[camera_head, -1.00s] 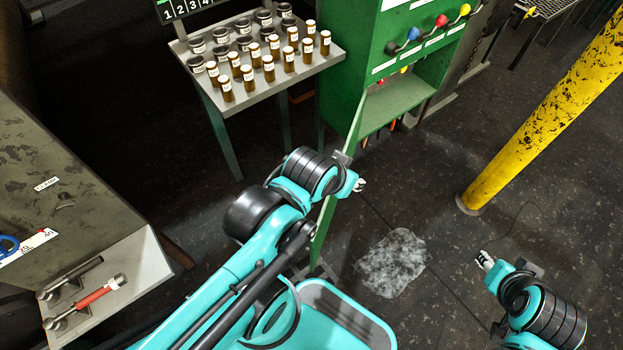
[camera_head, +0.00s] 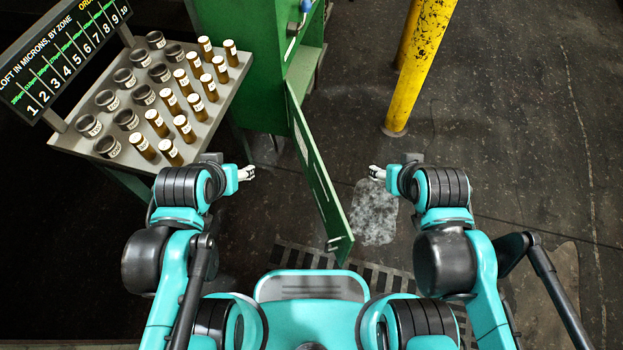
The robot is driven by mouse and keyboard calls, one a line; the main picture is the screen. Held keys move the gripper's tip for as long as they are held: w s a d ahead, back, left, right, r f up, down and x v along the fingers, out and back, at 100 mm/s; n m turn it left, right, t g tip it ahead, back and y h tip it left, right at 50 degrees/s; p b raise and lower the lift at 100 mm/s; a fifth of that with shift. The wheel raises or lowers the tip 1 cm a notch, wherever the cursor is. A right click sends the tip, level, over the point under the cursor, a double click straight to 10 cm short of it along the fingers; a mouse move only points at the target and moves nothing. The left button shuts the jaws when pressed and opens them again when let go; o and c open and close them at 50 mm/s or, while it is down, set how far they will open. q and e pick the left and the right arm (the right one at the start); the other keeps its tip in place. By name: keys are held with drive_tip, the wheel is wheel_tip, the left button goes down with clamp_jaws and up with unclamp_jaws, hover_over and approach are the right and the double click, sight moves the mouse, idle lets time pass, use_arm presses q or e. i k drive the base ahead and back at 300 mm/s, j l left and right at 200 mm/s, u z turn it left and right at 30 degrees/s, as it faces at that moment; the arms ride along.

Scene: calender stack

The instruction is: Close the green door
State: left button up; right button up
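The green door (camera_head: 318,180) stands open from the green cabinet (camera_head: 240,60). It swings out toward me, with a small handle (camera_head: 334,245) near its near lower end. My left gripper (camera_head: 250,173) is to the left of the door, apart from it, near the bottles' table. My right gripper (camera_head: 373,173) is to the right of the door, also apart from it. Both grippers hold nothing that I can see. Their fingers are too small to tell whether they are open or shut.
A table (camera_head: 70,141) on the left carries several brown bottles (camera_head: 170,152) and dark tins (camera_head: 107,147) under a numbered board (camera_head: 60,60). A yellow post (camera_head: 420,70) stands behind on the right. A pale patch (camera_head: 375,215) marks the floor. The floor at right is clear.

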sight(341, 239)
drive_tip(key=k, duration=0.35)
drive_tip(key=k+l+u, duration=0.15)
drive_tip(key=l+u, duration=0.25)
drive_tip(key=k+l+u, duration=0.15)
drive_tip(key=l+u, duration=0.25)
drive_tip(key=k+l+u, duration=0.2)
drive_tip(key=u, duration=0.25)
